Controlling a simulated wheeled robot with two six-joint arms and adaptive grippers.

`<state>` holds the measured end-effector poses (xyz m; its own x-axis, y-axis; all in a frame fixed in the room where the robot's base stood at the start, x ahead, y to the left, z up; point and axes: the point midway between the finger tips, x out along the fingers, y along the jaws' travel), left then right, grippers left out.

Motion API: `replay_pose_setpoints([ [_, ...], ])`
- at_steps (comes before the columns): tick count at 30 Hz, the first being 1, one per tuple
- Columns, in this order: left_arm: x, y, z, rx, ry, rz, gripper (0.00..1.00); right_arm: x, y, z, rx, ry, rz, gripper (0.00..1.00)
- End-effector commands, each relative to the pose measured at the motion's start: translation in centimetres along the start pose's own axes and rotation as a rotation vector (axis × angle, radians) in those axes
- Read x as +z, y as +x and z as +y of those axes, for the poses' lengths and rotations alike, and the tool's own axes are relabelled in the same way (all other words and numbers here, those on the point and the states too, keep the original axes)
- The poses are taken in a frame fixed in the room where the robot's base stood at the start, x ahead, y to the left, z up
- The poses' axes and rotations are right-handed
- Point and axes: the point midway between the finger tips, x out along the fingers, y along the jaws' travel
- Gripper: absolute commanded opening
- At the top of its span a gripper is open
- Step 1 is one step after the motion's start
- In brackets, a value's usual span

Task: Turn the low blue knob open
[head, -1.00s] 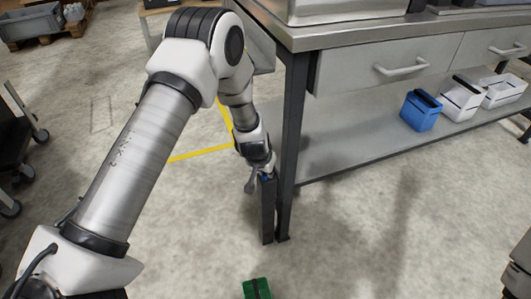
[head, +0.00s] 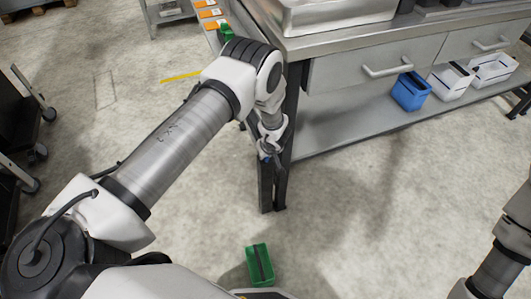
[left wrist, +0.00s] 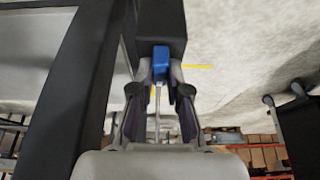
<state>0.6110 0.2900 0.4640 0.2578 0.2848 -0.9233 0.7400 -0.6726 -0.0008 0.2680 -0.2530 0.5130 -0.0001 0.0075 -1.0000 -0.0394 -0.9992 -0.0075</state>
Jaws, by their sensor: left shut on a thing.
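The blue knob (left wrist: 161,62) sits at the end of a dark post (left wrist: 161,22) in the left wrist view. My left gripper (left wrist: 160,80) has one finger on each side of the knob and is shut on it. In the head view my left gripper (head: 268,153) is at the top of the dark post (head: 266,187), beside the workbench leg, and mostly hides the knob. I cannot tell the knob's turn angle. Part of my right arm shows at the right edge of the head view, but its gripper does not.
The workbench (head: 350,38) has drawers and a lower shelf (head: 350,130) with a blue bin (head: 411,92) and white bins. A green bin (head: 260,265) stands on the floor in front. Open floor lies left and front. A dark cart (head: 20,120) is at the left edge.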

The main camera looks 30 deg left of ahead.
Motion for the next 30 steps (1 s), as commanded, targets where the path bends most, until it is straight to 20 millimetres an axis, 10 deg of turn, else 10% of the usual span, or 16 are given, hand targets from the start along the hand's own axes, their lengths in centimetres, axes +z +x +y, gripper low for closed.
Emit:
replay_pose_setpoints([
  [15, -0.12, -0.07, 0.08, -0.008, -0.026, 0.0, 0.0, -0.02, 0.02, 0.0, 0.0, 0.0, 0.001, 0.4],
  [18, -0.12, -0.07, 0.07, -0.008, -0.026, 0.0, 0.41, -0.02, 0.02, 0.0, 0.0, 0.0, 0.0, 0.4],
  [30, -0.07, -0.97, 0.13, -0.008, -0.022, -0.001, 0.41, -0.02, 0.0, 0.0, 0.0, 0.0, 0.0, 0.4],
])
